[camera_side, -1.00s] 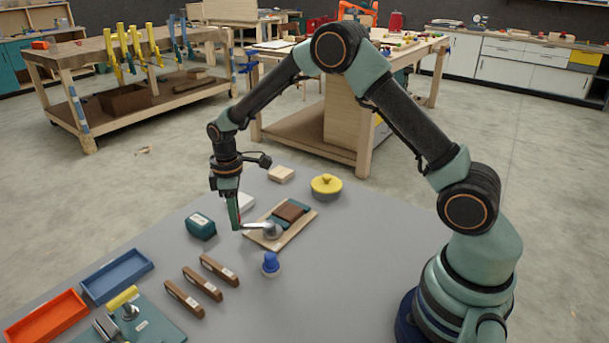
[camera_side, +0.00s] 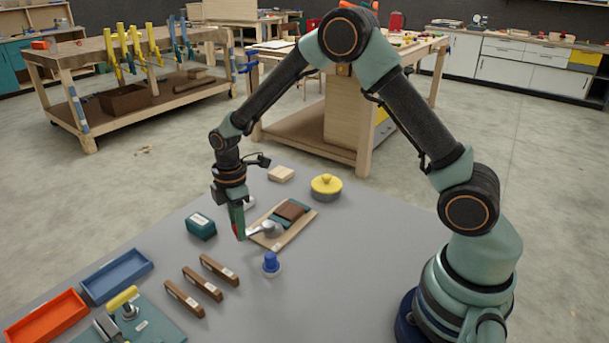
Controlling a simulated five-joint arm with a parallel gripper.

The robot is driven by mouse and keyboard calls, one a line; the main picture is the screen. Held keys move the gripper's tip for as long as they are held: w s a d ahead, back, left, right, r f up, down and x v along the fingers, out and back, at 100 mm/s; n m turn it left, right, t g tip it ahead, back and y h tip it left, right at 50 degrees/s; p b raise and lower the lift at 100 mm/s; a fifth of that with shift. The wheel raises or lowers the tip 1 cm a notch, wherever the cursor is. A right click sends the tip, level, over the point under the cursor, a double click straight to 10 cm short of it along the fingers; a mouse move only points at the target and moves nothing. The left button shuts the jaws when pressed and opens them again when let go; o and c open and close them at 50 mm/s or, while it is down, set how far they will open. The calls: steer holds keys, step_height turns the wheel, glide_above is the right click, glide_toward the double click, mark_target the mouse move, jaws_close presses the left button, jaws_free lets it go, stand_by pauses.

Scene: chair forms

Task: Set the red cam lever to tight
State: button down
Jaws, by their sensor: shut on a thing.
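A cam clamp with a grey metal lever (camera_side: 257,231) sits on a wooden board (camera_side: 285,238) in the middle of the table. The lever points left and slightly towards the camera from its round pivot. A bit of red (camera_side: 236,230) shows at its outer end, between my fingers. My gripper (camera_side: 239,235) points down and is shut on this red end. The fingers hide most of the handle. A dark brown block (camera_side: 291,210) lies in a teal holder on the board, behind the pivot. No tight marking is readable.
A blue-topped knob (camera_side: 271,262) stands just in front of the board. A teal box (camera_side: 201,226) is to the left, and several brown bars (camera_side: 203,284) lie front left. A yellow-lidded round pot (camera_side: 326,187) stands behind. The table's front right is clear.

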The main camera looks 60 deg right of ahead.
steer(key=shift+a+r, duration=0.1)
steer(key=c, duration=0.7)
jaws_free()
step_height(320, 180, up, 12)
